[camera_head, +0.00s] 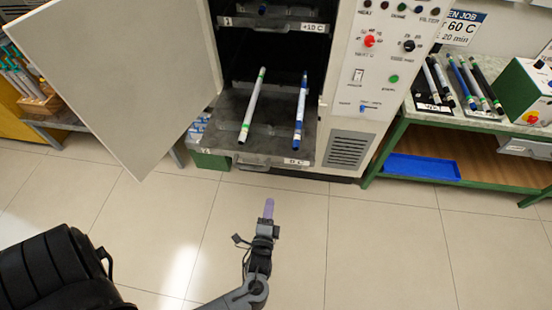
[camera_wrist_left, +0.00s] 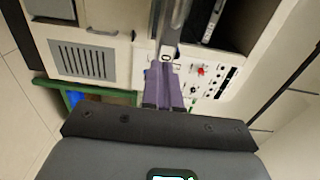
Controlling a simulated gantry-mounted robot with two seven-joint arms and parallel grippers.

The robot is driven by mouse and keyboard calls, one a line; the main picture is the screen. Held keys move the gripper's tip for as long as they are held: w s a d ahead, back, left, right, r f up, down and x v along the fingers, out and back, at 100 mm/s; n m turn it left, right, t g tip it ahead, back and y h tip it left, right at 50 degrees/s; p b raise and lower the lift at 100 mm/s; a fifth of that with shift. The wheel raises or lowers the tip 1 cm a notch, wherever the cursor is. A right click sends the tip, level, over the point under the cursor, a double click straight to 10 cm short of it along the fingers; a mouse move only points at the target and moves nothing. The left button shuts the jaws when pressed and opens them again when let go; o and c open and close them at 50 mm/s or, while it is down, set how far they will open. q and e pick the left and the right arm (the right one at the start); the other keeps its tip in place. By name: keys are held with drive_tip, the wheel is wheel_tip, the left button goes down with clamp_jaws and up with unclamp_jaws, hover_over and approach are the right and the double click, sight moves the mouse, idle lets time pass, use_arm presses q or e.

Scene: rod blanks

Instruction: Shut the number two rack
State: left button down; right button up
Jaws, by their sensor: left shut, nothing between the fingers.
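The lower rack (camera_head: 270,128) is pulled out of the open cabinet. It carries a white rod with green bands (camera_head: 252,105) and a blue rod (camera_head: 300,110). Its front edge has a handle (camera_head: 252,166) and a small label (camera_head: 296,162). My left gripper (camera_head: 268,208) is shut and empty, in front of and apart from the lower rack's front in the head view. Its purple fingers (camera_wrist_left: 163,85) also show in the left wrist view. My right gripper is not in view.
The cabinet door (camera_head: 115,75) stands wide open to the left. The control panel (camera_head: 385,65) is right of the opening. A green-framed bench (camera_head: 455,122) with rods and a blue tray (camera_head: 420,167) below stands at the right.

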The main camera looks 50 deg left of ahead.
use_arm(q)
wheel_tip(320, 180, up, 2)
approach(278, 160)
drive_tip(key=x, duration=0.7)
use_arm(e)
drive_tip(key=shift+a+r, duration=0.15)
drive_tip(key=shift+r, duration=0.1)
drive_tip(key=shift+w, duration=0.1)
